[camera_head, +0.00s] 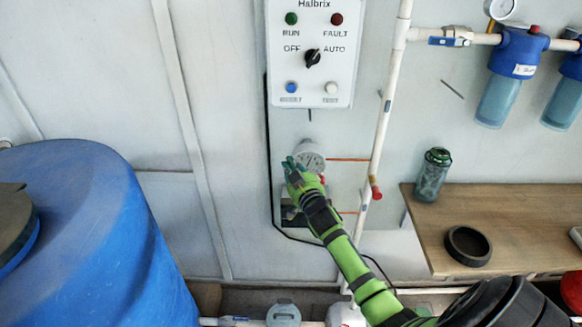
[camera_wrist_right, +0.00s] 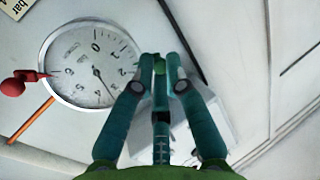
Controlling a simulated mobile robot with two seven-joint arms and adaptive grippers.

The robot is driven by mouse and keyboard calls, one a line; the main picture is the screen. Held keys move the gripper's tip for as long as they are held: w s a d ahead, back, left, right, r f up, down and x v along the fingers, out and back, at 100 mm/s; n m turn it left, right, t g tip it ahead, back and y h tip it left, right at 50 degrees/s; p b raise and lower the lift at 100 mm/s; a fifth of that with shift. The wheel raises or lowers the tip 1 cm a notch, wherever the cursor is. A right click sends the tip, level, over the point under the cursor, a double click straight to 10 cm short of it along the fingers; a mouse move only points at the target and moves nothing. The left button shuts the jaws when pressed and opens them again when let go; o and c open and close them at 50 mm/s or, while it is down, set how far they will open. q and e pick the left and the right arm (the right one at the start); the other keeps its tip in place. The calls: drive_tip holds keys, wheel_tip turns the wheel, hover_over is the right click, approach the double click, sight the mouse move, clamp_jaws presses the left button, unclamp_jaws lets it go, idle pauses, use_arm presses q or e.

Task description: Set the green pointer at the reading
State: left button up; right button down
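A round white gauge (camera_head: 310,157) is on the wall below the control panel. In the right wrist view its dial (camera_wrist_right: 88,62) shows turned round, with numbers and a thin dark needle. I cannot make out a green pointer on the dial for sure. My right gripper (camera_head: 292,166) is at the gauge's lower left in the head view. In the right wrist view its teal fingers (camera_wrist_right: 160,62) are drawn together beside the dial's rim; a small green patch shows between the tips, and I cannot tell what it is. No contact with the dial is clear. My left gripper is not in view.
A control panel (camera_head: 313,45) hangs above. A white pipe (camera_head: 385,120) runs right of the gauge, and a red knob (camera_wrist_right: 22,82) sits by the dial. A blue tank (camera_head: 90,240) is at left. A wooden bench (camera_head: 520,225) holds a green jar (camera_head: 432,175) and a dark ring (camera_head: 467,246).

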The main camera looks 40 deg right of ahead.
drive_tip(key=shift+s+d+r+m+t+b, duration=0.2)
drive_tip(key=shift+r+m+t+b, duration=0.3)
drive_tip(key=shift+m, duration=0.6)
drive_tip(key=c, duration=1.3)
unclamp_jaws()
drive_tip(key=shift+o, duration=0.2)
drive_tip(key=r+v, duration=0.1)
drive_tip(key=v, duration=1.1)
drive_tip(key=shift+f, duration=0.4)
